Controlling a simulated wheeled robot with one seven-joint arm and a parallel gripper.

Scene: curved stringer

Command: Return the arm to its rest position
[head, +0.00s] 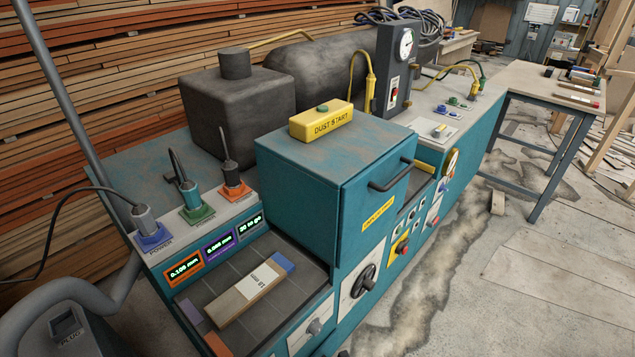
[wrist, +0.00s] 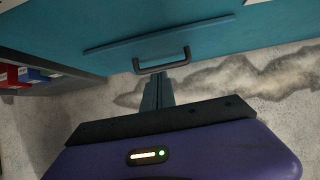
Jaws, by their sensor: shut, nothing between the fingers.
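My gripper (wrist: 158,82) shows in the wrist view, with its narrow dark fingers together and nothing between them. Its purple housing with a small lit strip fills the bottom of that view. The fingertips point toward a dark handle (wrist: 162,64) on a teal front (wrist: 225,35) and appear just below it in the picture. I cannot tell how far apart they are. My arm and gripper do not show in the head view.
In the head view, a teal machine (head: 300,175) with a handled cover, knobs and plugs runs across the middle. A board (head: 245,292) lies on its near bed. A workbench (head: 535,85) stands back right. Concrete floor (head: 460,290) at right is mostly clear, with dust.

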